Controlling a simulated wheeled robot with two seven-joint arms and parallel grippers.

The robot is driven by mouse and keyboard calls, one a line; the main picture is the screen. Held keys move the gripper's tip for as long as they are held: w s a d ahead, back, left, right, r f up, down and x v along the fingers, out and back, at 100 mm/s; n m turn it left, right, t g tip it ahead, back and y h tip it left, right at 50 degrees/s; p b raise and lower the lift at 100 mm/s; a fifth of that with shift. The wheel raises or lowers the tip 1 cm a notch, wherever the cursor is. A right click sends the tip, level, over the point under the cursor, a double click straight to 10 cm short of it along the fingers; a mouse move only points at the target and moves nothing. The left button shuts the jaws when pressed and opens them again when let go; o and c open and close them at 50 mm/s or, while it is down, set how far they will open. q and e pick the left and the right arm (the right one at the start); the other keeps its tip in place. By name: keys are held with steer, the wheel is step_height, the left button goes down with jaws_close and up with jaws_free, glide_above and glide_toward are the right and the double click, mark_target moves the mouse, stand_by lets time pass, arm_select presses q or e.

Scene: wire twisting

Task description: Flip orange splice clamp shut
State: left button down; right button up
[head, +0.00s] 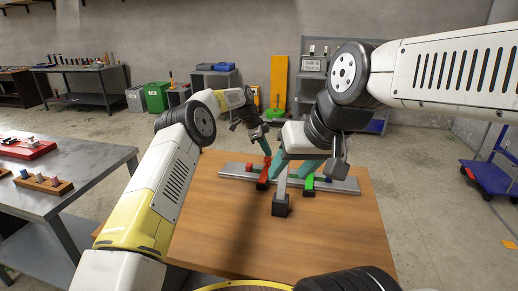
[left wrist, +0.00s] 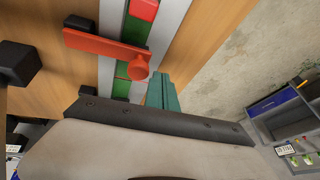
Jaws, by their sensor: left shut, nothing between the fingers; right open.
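The orange clamp lever (head: 264,172) is at the left-middle of a grey rail (head: 344,185) on the wooden table. In the left wrist view the orange lever (left wrist: 105,46) lies across the rail's line, with a round knob at one end and a black tip at the other. My left gripper (head: 267,149) is shut and empty, just above and behind the lever in the head view. Its teal fingertips (left wrist: 160,90) are close beside the knob; contact cannot be told. My right gripper (head: 293,168) is open over the rail, to the right of the orange lever, and partly hides the rail.
A green lever (head: 309,183) stands at the right of the rail. A red block (left wrist: 145,8) is on the rail beside the orange lever. A black block with a grey post (head: 281,204) stands in front. The table's front area (head: 330,240) is bare.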

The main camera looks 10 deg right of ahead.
arm_select(q)
steer(key=v, duration=0.7)
steer(key=shift+a+r, duration=0.2)
steer(key=shift+r, duration=0.15)
steer(key=shift+a, duration=0.1)
